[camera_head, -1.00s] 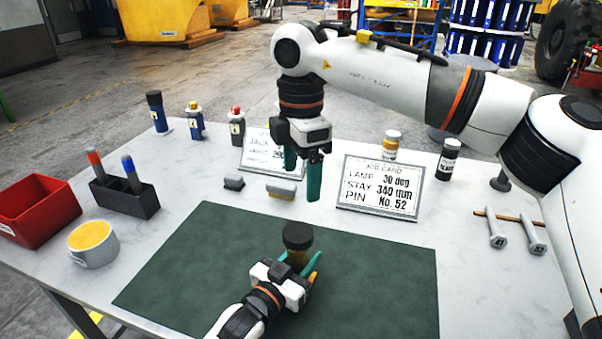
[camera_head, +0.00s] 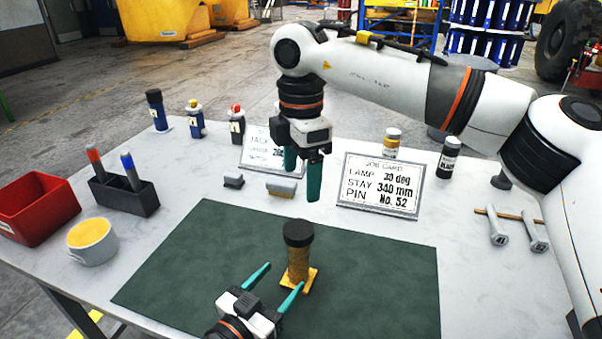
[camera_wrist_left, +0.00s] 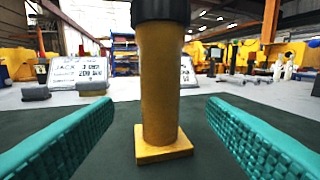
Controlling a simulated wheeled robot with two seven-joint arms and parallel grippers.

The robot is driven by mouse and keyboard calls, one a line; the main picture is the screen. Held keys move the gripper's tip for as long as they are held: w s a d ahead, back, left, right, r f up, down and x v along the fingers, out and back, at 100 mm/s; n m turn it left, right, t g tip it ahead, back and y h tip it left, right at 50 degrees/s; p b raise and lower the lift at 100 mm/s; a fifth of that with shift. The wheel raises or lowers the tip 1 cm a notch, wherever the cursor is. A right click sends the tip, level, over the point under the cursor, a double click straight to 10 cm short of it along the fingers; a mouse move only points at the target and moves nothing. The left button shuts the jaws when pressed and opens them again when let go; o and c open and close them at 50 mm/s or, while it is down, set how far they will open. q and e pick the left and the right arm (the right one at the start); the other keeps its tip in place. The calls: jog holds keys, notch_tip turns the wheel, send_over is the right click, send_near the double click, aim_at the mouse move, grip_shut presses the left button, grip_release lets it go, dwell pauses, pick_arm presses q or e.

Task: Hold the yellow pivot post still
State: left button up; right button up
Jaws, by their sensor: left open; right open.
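The yellow pivot post (camera_head: 299,265) stands upright on the green mat (camera_head: 190,260), with a square yellow foot and a black cap. It also shows in the left wrist view (camera_wrist_left: 160,85), ahead of and between the two teal fingers. My left gripper (camera_head: 276,281) is open, low over the mat, on the near side of the post. Its fingers are apart from the post, with mat showing between. My right gripper (camera_head: 302,178) is open and empty, hanging above the far edge of the mat, behind the post.
A job card (camera_head: 380,187) stands behind the mat, with small grey blocks (camera_head: 281,188) beside it. A red bin (camera_head: 37,210), a pen holder (camera_head: 124,196) and a yellow-topped cup (camera_head: 92,241) stand at left. Bolts (camera_head: 497,228) lie at right. The mat around the post is clear.

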pick_arm(q)
jog(key=shift+v, duration=1.6)
